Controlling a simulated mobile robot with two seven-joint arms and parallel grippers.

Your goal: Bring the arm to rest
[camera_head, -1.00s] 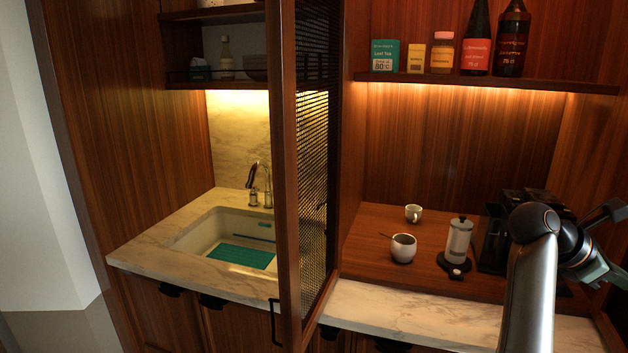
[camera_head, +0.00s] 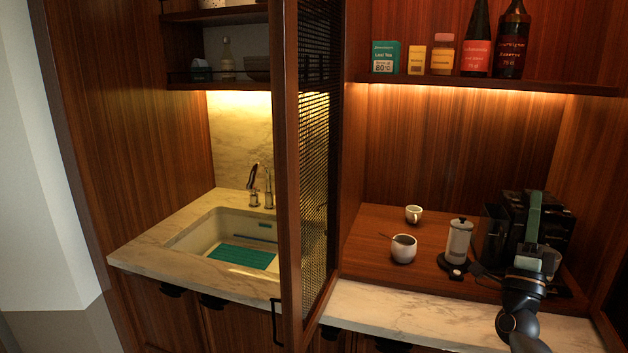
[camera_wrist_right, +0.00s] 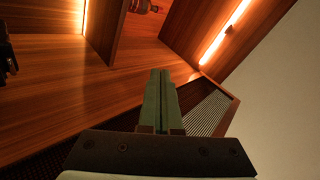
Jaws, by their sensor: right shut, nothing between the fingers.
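My right gripper (camera_head: 534,213) shows at the right of the head view, with its green fingers pointing up in front of the black coffee machine. The fingers are closed together and hold nothing. In the right wrist view the green fingers (camera_wrist_right: 161,82) lie side by side, with wooden panels and a lit strip beyond them. My right arm comes up from the bottom right edge of the head view. My left gripper is not in view.
The coffee machine (camera_head: 560,228) stands close behind my right gripper. A white grinder (camera_head: 458,240), a bowl-like cup (camera_head: 403,249) and a small mug (camera_head: 413,213) stand on the wooden counter (camera_head: 365,262). The sink (camera_head: 200,237) is at left, past the mesh partition (camera_head: 316,180).

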